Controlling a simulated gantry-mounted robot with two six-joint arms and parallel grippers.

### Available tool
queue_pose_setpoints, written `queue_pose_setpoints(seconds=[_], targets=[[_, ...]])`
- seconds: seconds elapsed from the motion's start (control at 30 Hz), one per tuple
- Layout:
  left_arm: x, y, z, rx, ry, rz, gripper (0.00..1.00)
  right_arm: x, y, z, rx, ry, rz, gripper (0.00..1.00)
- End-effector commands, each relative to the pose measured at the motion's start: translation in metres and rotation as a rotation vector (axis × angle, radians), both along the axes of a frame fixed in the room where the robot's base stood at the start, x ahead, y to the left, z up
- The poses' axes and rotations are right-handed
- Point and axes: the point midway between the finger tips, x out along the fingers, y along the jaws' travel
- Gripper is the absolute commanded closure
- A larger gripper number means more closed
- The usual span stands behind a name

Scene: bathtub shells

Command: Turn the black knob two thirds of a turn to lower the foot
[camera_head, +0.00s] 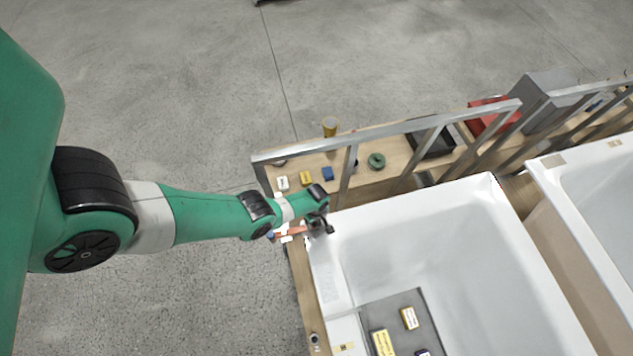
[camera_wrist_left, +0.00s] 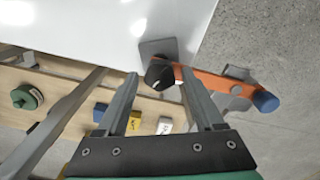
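The black knob (camera_wrist_left: 159,73) sits at the end of an orange bar (camera_wrist_left: 208,83), by a grey plate at the corner of the white tub (camera_wrist_left: 110,25). The bar runs right to a blue end piece (camera_wrist_left: 266,102). My left gripper (camera_wrist_left: 158,78) is open, with one finger on either side of the knob in the wrist view; I cannot tell whether they touch it. In the head view my left gripper (camera_head: 318,222) is at the tub's upper left corner, and the orange bar (camera_head: 291,231) shows beside it. The foot is not clearly seen. My right gripper is not in view.
A grey mat (camera_head: 400,312) with several small boxes lies in the tub. Open floor lies left.

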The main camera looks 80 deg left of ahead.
Motion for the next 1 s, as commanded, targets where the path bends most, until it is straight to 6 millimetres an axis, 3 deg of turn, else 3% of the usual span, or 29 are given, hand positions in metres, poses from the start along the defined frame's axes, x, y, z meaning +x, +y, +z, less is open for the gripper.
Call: queue_pose_setpoints(seconds=[0.03, 0.37, 0.73, 1.0], targets=[[0.0001, 0.0, 0.0001, 0.0, 0.0, 0.0, 0.42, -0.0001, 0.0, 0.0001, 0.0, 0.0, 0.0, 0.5], [0.0, 0.0, 0.0, 0.0, 0.0, 0.0, 1.0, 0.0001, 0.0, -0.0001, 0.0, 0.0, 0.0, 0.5], [0.0, 0.0, -0.0001, 0.0, 0.0, -0.038, 1.0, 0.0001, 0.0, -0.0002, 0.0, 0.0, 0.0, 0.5], [-0.0001, 0.0, -0.0002, 0.0, 0.0, -0.188, 1.0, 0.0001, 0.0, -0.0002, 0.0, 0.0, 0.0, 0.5]])
